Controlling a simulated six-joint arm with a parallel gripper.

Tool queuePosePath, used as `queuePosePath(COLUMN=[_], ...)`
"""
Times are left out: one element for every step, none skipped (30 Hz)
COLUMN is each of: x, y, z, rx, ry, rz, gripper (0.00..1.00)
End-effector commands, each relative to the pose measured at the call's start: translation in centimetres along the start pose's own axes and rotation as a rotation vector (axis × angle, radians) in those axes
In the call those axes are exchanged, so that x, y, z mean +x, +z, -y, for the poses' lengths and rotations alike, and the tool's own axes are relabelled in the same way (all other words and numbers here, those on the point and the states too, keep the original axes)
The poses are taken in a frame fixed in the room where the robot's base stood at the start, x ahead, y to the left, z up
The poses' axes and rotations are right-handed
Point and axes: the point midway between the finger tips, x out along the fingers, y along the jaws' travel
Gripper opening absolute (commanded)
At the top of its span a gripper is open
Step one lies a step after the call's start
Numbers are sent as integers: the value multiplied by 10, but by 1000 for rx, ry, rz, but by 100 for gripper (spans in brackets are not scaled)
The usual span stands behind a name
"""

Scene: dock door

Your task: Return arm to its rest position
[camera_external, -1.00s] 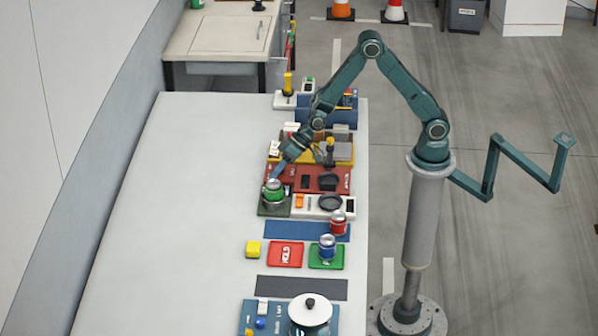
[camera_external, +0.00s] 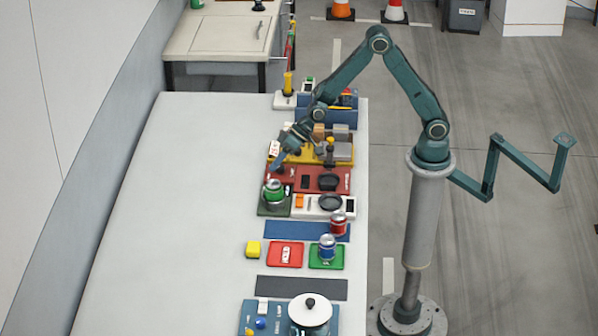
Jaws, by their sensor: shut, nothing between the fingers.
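My gripper (camera_external: 277,165) is shut and empty. It points down and to the left above the red station with a dark round dish, just beyond the green can (camera_external: 273,189). The green can stands upright in a dark green holder (camera_external: 262,210), apart from the fingers. My arm (camera_external: 345,75) reaches from its grey column at the right over the table, with its elbow raised. The fingertips are small and partly blend with the red station (camera_external: 310,180) behind them.
The white table (camera_external: 170,210) is clear on its left.

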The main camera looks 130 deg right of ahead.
Motion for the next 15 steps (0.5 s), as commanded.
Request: queuePosePath(x=[0, 0, 0, 0, 0, -1, -1, -2, -4, -6, -9, -12, -16, -19, -25], y=[0, 0, 0, 0, 0, 0, 1, 1, 2, 2, 3, 5, 6, 8, 10], z=[0, 0, 0, 0, 0, 1, 2, 3, 6, 8, 11, 15, 19, 24, 30], rx=[0, 0, 0, 0, -1, -3, -6, -9, -16, -23, -31, -43, -55, -68, -88], ry=[0, 0, 0, 0, 0, 0, 0, 0, -1, 0, 0, 0, 0, 0, -1], rz=[0, 0, 0, 0, 1, 1, 2, 3, 6, 9, 12, 16, 20, 26, 33], gripper=[0, 0, 0, 0, 0, 0, 0, 0, 0, 0, 0, 0, 0, 0, 0])
